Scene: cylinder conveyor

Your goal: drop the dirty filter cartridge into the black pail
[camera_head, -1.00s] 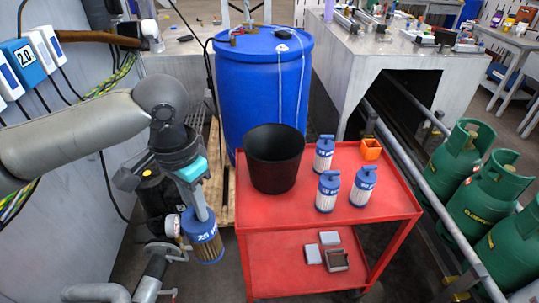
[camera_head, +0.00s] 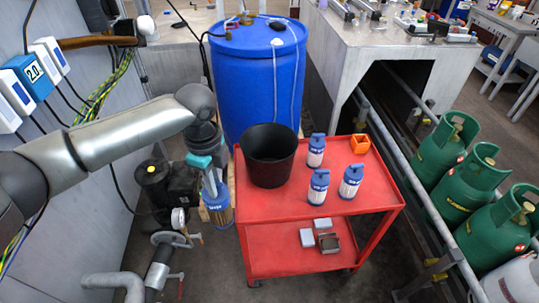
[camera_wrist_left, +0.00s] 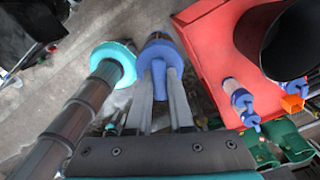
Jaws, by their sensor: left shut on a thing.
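My left gripper (camera_head: 209,180) is shut on the blue handle of the dirty filter cartridge (camera_head: 219,210). The cartridge hangs below the fingers, with a blue top and a brownish body. It is in the air just left of the red cart, outside the pail. In the left wrist view, my gripper (camera_wrist_left: 160,100) holds the cartridge's blue end (camera_wrist_left: 160,53). The black pail (camera_head: 270,172) stands upright on the cart's left rear part, to the right of the cartridge. The pail also shows at upper right in the left wrist view (camera_wrist_left: 290,50). My right gripper is out of view.
Several white cartridges with blue caps (camera_head: 350,182) and an orange box (camera_head: 360,144) stand on the red cart (camera_head: 275,213). A blue drum (camera_head: 255,85) is behind. A black pump (camera_head: 160,180) and pipes are at left. Green gas cylinders (camera_head: 470,186) are at right.

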